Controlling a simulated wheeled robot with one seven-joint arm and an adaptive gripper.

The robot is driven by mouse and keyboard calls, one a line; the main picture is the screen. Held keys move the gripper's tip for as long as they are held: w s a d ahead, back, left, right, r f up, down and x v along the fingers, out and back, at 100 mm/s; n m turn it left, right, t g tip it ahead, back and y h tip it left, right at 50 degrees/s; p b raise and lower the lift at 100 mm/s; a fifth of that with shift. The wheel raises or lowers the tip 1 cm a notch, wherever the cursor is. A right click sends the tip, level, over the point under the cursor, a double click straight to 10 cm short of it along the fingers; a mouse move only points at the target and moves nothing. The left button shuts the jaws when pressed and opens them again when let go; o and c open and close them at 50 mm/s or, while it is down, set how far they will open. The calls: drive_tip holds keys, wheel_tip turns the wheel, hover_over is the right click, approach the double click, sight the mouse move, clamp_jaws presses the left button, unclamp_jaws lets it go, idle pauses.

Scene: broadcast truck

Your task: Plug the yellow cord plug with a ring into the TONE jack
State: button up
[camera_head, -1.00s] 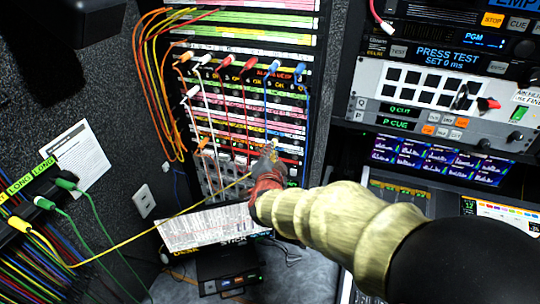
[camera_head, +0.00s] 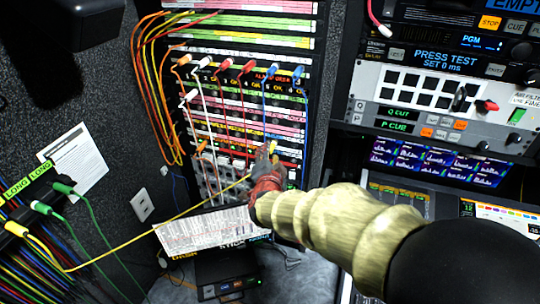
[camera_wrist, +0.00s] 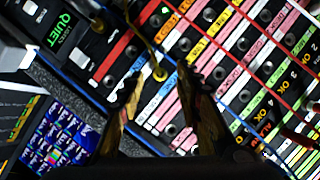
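The yellow cord (camera_head: 195,207) runs from the left rack to the patch panel in the head view. In the wrist view its yellow plug (camera_wrist: 160,74) sits at the panel face, between and just beyond my fingertips, with the cord (camera_wrist: 141,34) leading up from it. The plug end (camera_head: 273,147) also shows above my gripper in the head view. My gripper (camera_wrist: 157,84) has its two fingers spread, with a clear gap on both sides of the plug. It shows as a red and dark shape (camera_head: 266,174) at the lower panel. The TONE label cannot be read.
The patch panel (camera_head: 262,55) has rows of jacks with coloured label strips. Orange, white, red and blue cords (camera_head: 305,110) hang across it near my gripper. A white paper sheet (camera_head: 210,229) lies below. A control console (camera_head: 440,95) stands at the right.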

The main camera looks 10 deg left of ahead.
drive_tip(key=v, duration=1.2)
drive_tip(key=s+a+f+n+g+y, duration=0.3)
drive_tip(key=s+a+f+n+g, duration=0.35)
drive_tip(key=s+f, duration=0.3)
drive_tip(key=s+d+f+n+g+b, duration=0.2)
drive_tip(key=s+d+n+g, duration=0.1)
drive_tip(key=s+d, duration=0.15)
drive_tip(key=s+d+f+h+b, duration=0.1)
drive_tip(key=s+d+h+b, duration=0.1)
drive_tip(key=d, duration=0.9)
drive_tip(key=s+d+f+m+h+b, duration=0.1)
drive_tip(key=s+d+f+h+b, duration=0.1)
drive_tip(key=s+d+b, duration=0.2)
drive_tip(key=s+d+f+m+h+b, duration=0.1)
drive_tip(key=d+b, duration=0.7)
drive_tip(key=d, duration=1.1)
drive_tip(key=shift+s+d+f+h, duration=0.4)
drive_tip(key=shift+s+f+h, duration=0.25)
drive_tip(key=shift+s, duration=0.35)
